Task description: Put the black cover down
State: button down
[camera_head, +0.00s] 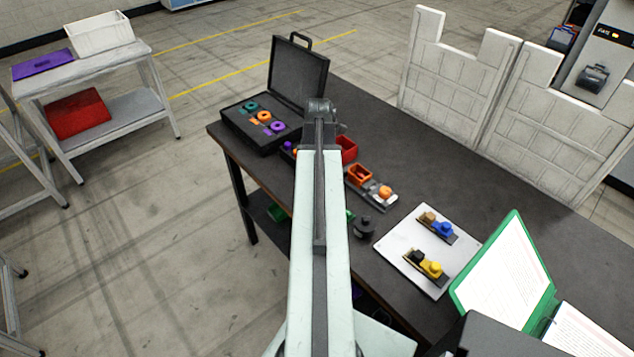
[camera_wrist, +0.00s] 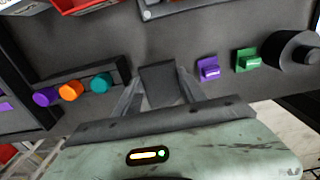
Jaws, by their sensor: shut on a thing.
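In the wrist view my gripper (camera_wrist: 158,98) is shut on the black cover (camera_wrist: 158,84), a small dark block between the two fingers. It hangs over the dark grey table top (camera_wrist: 195,35); whether it touches the table I cannot tell. In the head view my arm runs up the middle of the picture and hides the gripper and the cover.
A black holder (camera_wrist: 88,72) with purple, orange and teal round pieces is left of the gripper. Purple (camera_wrist: 208,68) and green (camera_wrist: 246,60) pieces and a round black part (camera_wrist: 292,50) are right. An open black case (camera_head: 262,125) and white plate (camera_head: 420,262) share the table.

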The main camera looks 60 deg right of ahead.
notch_tip(320, 180, down, 4)
jog(key=b, duration=0.2)
jog(key=shift+b, duration=0.4)
jog(key=shift+r, duration=0.3)
jog(key=shift+a+f, duration=0.1)
jog(key=shift+f, duration=0.1)
jog(key=c, duration=0.9)
grip_release()
jog(key=shift+w, duration=0.1)
jog(key=shift+c, duration=0.2)
jog(key=shift+r, duration=0.1)
notch_tip(320, 180, up, 12)
jog(key=p, duration=1.2)
jog(key=shift+r+p, duration=0.15)
jog(key=shift+p, duration=0.15)
